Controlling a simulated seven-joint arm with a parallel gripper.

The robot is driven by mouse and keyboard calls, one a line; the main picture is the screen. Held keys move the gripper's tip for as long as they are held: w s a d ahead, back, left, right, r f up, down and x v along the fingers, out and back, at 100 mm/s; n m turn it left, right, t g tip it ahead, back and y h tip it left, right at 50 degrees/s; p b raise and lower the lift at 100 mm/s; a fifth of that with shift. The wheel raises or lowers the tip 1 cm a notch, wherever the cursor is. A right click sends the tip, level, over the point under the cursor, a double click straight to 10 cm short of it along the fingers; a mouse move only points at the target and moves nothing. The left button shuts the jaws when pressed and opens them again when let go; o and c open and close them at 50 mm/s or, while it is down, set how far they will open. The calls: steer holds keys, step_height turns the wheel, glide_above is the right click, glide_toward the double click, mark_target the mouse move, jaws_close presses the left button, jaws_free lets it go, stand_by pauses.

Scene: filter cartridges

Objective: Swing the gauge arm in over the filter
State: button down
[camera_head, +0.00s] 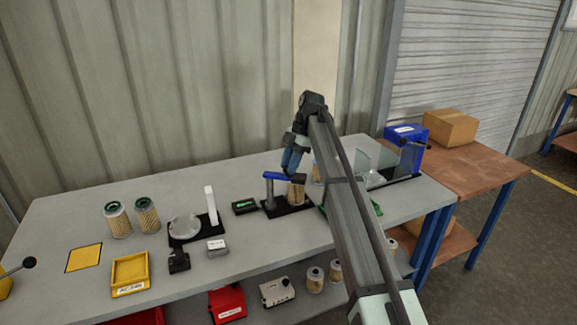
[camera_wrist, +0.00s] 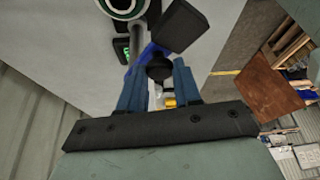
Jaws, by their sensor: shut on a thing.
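The gauge arm (camera_head: 275,176) is a blue bar on a grey post (camera_head: 268,193), standing on a black base (camera_head: 284,211). A tan pleated filter (camera_head: 297,193) stands upright on that base, right of the post. My gripper (camera_head: 289,174) points down at the arm's right end, close above the filter. In the wrist view my gripper (camera_wrist: 158,82) has its two blue fingers shut on a round black knob (camera_wrist: 159,67), with part of the blue arm (camera_wrist: 146,52) behind it. A green-and-white ring-topped part (camera_wrist: 125,6) shows at the top edge. I cannot tell how fully the arm covers the filter.
A black readout box (camera_head: 244,206) with a green display sits left of the base. Two filters (camera_head: 118,220), a round scale plate (camera_head: 186,229) and a yellow tray (camera_head: 130,272) stand further left. A clear-panelled fixture (camera_head: 378,170) and blue bin (camera_head: 405,133) are right.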

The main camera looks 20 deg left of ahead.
steer(key=shift+w+a+n+h, duration=0.1)
steer(key=shift+w+n+h, duration=0.25)
steer(key=shift+n, duration=0.15)
steer(key=c, duration=0.8)
jaws_free()
